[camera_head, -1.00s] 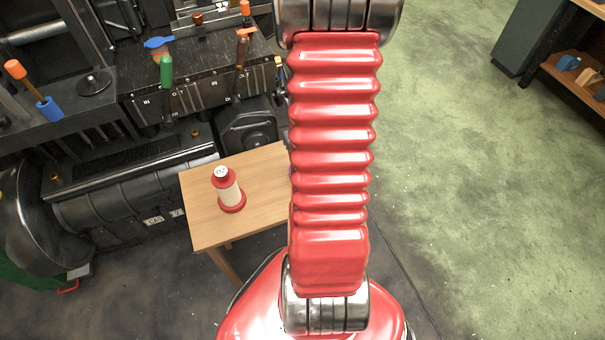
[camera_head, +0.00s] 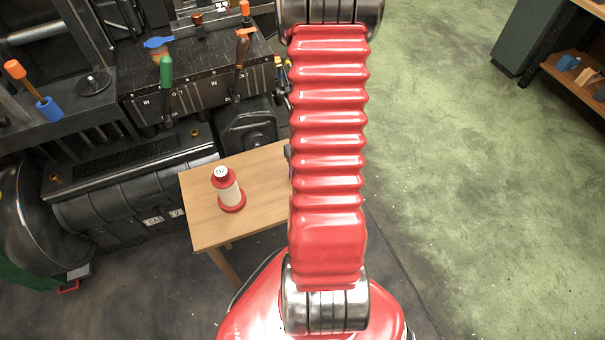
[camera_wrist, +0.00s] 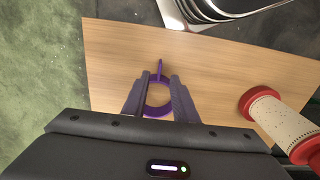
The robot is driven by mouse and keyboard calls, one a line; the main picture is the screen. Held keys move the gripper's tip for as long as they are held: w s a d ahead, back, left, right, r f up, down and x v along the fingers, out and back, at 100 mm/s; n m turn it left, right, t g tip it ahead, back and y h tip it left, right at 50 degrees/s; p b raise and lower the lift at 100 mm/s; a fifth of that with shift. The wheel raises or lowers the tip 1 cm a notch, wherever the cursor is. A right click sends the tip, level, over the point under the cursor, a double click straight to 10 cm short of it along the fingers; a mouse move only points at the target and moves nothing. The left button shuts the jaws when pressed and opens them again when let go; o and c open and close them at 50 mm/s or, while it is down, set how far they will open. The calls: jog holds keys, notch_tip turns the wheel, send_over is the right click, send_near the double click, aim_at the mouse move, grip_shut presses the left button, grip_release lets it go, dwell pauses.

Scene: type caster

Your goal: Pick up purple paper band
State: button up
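The purple paper band (camera_wrist: 157,112) shows in the wrist view as a ring with a narrow strip pointing away from me, over the wooden table. My gripper (camera_wrist: 160,77) is open, with one dark finger to each side of the band. I cannot tell whether the fingers touch it or how high they are above the tabletop. In the head view my red arm hides the band and my gripper.
A red-and-cream spool (camera_head: 229,191) stands on the wooden table (camera_head: 255,180); it also shows at the right in the wrist view (camera_wrist: 285,122). Dark machinery (camera_head: 190,90) stands behind the table. Green floor (camera_head: 460,180) is clear at the right.

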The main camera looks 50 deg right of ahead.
jog(key=shift+f, duration=2.1)
jog(key=shift+c, duration=0.5)
grip_shut()
